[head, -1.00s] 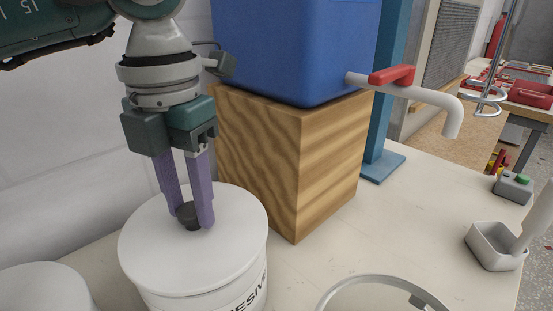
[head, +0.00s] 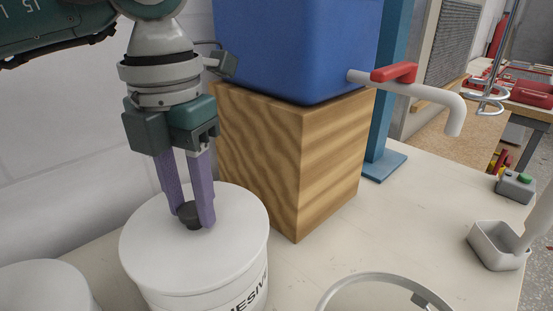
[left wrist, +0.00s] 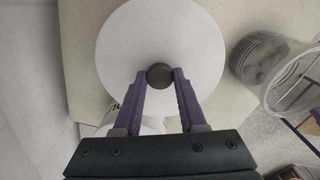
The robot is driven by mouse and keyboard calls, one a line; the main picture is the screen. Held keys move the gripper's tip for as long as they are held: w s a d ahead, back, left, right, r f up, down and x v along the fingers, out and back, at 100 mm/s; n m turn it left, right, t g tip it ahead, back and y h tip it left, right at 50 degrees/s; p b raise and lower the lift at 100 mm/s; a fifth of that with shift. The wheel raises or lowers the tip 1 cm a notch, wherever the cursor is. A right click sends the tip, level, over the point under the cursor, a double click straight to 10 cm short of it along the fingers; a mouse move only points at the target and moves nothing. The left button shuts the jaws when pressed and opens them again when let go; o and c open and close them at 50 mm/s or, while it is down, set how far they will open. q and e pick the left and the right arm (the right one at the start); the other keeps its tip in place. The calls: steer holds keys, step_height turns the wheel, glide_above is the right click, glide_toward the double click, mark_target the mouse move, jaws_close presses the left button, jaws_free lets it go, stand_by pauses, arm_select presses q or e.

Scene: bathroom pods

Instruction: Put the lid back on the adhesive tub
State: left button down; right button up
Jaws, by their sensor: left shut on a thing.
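The adhesive tub (head: 253,292) is a white round tub with dark lettering on its side, standing on the bench at the lower left of the head view. The white lid (head: 155,250) lies over the tub's top and looks level; whether it is fully seated I cannot tell. The lid also shows as a white disc in the left wrist view (left wrist: 160,35). My left gripper (head: 194,218) points down over the lid, its purple fingers shut on the dark round knob (left wrist: 159,75) at the lid's middle. My right gripper is not in view.
A wooden block (head: 300,165) carrying a blue tank (head: 290,45) stands close behind the tub. The tank's grey spout with a red handle (head: 394,72) sticks out right. A second white round thing (head: 45,285) is at lower left. A round rim (head: 385,280) and a grey tray (head: 495,245) are right.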

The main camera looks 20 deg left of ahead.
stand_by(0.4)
arm_select(q)
jaws_free()
stand_by(0.5)
steer(key=shift+r+p, duration=2.65)
steer(key=shift+r, duration=0.9)
steer(key=shift+c, duration=0.4)
jaws_close()
